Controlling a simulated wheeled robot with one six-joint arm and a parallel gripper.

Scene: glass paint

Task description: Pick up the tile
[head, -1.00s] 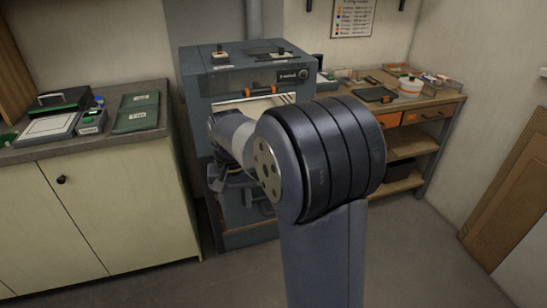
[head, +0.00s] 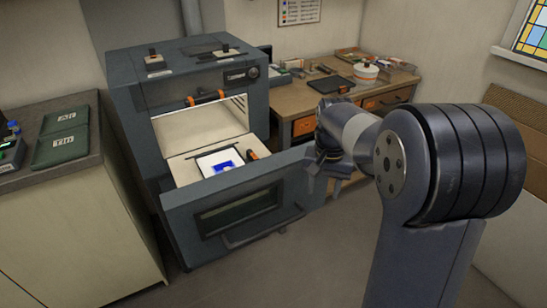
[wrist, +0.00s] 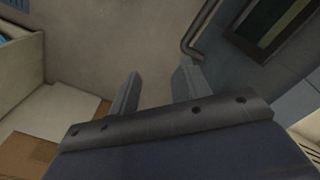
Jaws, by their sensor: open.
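The tile (head: 217,165) is a white square with a blue painted patch. It lies flat on the pulled-out shelf (head: 186,172) of the grey kiln, behind the lowered kiln door (head: 185,219). My gripper (head: 325,182) is to the right of the door's right end, apart from the tile. In the wrist view my gripper (wrist: 158,88) shows two fingers spread apart with nothing between them. The tile is not in the wrist view, which shows floor and part of the door with its handle (wrist: 190,42).
A small dark tool with an orange part (head: 252,155) lies right of the tile. The left counter (head: 70,185) holds green trays (head: 62,136). A workbench (head: 300,98) with a white pot (head: 366,72) stands behind my arm. The floor (head: 300,270) in front is clear.

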